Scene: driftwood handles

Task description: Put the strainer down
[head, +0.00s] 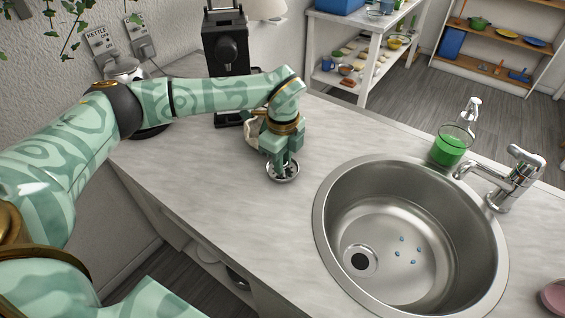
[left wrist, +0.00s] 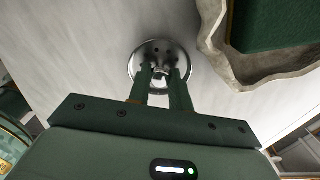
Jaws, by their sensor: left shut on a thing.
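The strainer (head: 284,173) is a small round metal sink strainer with holes. It is at the counter surface, left of the sink (head: 318,200); I cannot tell whether it touches the counter. My left gripper (head: 283,166) points down and is shut on the strainer's middle. In the left wrist view the strainer (left wrist: 148,56) shows as a shiny disc, with both fingers of my left gripper (left wrist: 161,78) at its centre. My right gripper is not in view.
A driftwood-like holder with a green block (left wrist: 275,25) stands close beside the gripper. A black coffee machine (head: 228,50) and a kettle (head: 122,68) stand behind. Blue bits (head: 402,250) lie in the sink near the drain. A green soap bottle (head: 451,146) and tap (head: 515,180) stand beyond it. The counter front is clear.

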